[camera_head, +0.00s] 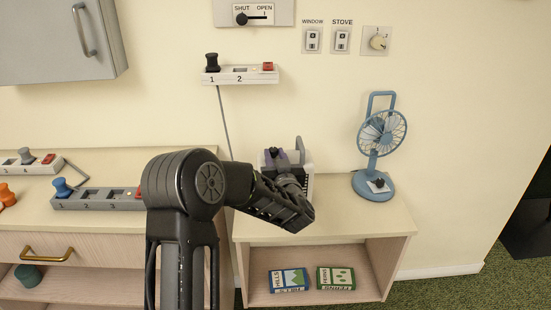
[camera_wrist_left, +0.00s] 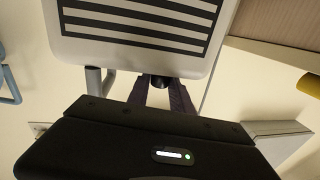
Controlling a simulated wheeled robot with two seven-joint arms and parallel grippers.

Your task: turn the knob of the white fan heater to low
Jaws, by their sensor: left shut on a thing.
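The white fan heater (camera_head: 309,185) stands on the right-hand cabinet top, mostly hidden behind my left arm and gripper. In the left wrist view the heater's white body with black grille slats (camera_wrist_left: 75,48) fills the top. My left gripper (camera_head: 285,160) is at the heater. In the wrist view its two dark fingers (camera_wrist_left: 161,93) are closed on a small black knob (camera_wrist_left: 160,82) at the heater's edge. Where the knob points cannot be read. My right gripper is not in view.
A blue desk fan (camera_head: 381,135) stands right of the heater. A wall strip (camera_head: 240,76) with a plug hangs above, its cable running down. Another power strip (camera_head: 95,200) lies on the left counter. Two boxes (camera_head: 288,280) (camera_head: 335,278) lie on the shelf below.

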